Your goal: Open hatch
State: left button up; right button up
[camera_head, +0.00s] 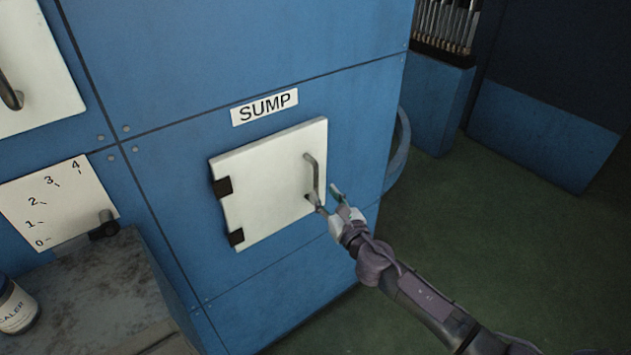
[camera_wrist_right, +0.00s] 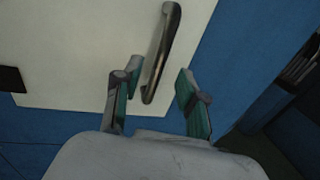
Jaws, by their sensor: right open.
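The hatch (camera_head: 265,185) is a white square door on the blue cabinet below a SUMP label (camera_head: 265,107). It looks closed, with two dark hinges on its left edge. Its metal bar handle (camera_head: 315,172) stands upright near the right edge. My right gripper (camera_head: 326,195) is open at the handle's lower end. In the right wrist view the handle (camera_wrist_right: 163,52) reaches down between the two spread fingers of the gripper (camera_wrist_right: 157,88); I cannot tell whether they touch it. My left gripper is not in view.
A dial plate (camera_head: 58,203) with a knob is at the left, above a worn grey ledge (camera_head: 100,290) with a bottle (camera_head: 14,306). Another white door (camera_head: 40,75) is at upper left. Green floor (camera_head: 490,230) is open to the right.

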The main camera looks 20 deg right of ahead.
aim_at(317, 184)
jog(key=w, duration=0.5)
jog(key=shift+w+a, duration=0.4)
grip_shut()
